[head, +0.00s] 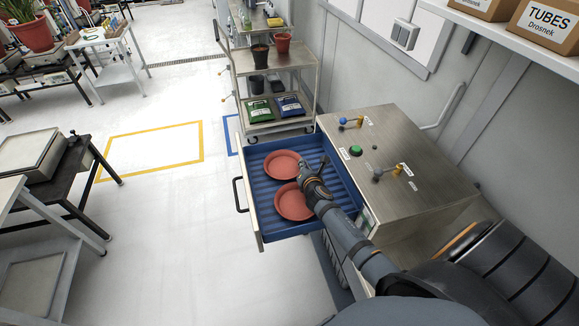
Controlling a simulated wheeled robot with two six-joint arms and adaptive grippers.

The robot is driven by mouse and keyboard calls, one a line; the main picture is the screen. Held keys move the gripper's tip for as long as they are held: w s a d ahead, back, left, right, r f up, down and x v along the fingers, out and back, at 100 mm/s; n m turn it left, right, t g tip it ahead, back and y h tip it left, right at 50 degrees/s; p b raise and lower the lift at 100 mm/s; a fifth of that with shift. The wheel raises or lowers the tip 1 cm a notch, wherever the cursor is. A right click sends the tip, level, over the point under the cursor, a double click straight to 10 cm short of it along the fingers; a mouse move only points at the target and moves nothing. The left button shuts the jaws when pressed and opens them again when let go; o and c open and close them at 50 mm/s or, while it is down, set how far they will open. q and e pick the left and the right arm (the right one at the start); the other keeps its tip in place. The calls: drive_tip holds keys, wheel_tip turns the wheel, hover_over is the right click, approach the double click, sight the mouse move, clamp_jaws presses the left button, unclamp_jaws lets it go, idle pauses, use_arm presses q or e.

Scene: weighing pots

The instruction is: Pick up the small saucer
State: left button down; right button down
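Two terracotta-red round saucers lie in an open drawer with a ribbed blue lining (342,183). The far saucer (283,165) is at the back left of the drawer. The near saucer (291,204) is in front of it, partly hidden by my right gripper and wrist. They look close in size, and I cannot tell surely which is the small one. My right gripper (313,162) is above the drawer, at the right edge of the saucers. Its fingers look spread apart, with nothing between them. My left gripper is out of view.
A steel cabinet (400,150) with a green button (371,167) and knobs stands right of the drawer. A cart (275,60) with pots and green and blue packets is behind. Work tables stand at left. Floor left of the drawer is clear.

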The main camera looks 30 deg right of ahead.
wheel_tip(320, 180, up, 10)
drive_tip(key=p, duration=0.2)
drive_tip(key=shift+p, duration=0.35)
